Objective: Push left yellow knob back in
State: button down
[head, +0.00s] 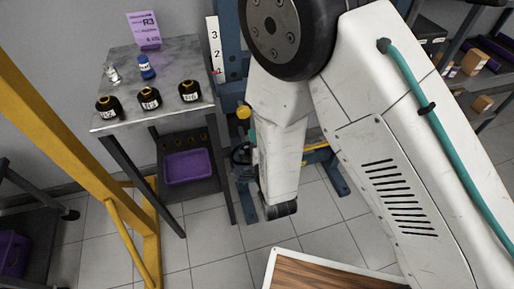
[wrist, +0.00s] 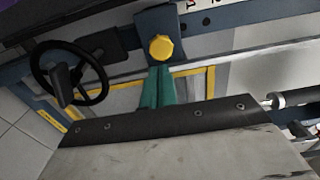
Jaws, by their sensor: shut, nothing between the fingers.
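The yellow knob (wrist: 161,48) sits on a dark blue-grey upright in the wrist view. In the head view the yellow knob (head: 243,112) shows just left of my white arm, right of the grey table. How far it sticks out cannot be told. My gripper (wrist: 159,70) shows as teal fingers, shut together and empty. Their tips lie just under the knob in the wrist view, lined up with it; whether they touch it is unclear. In the head view my arm hides most of the gripper. No second yellow knob is visible.
A black handwheel (wrist: 68,75) is left of the fingers. A grey table (head: 122,55) with dark bottles (head: 149,98) and a purple sign (head: 144,30) stands left of the blue frame. A yellow post (head: 75,130) rises at left. A wood-topped surface (head: 320,270) is in front.

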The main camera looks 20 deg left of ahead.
aim_at(245, 114)
jog(key=x, duration=0.7)
jog(key=x, duration=0.2)
jog(key=shift+w+a, duration=0.1)
jog(key=shift+w, duration=0.25)
jog(key=shift+w+a+r, duration=0.15)
jog(key=shift+w+r, duration=0.05)
jog(key=shift+w, duration=0.05)
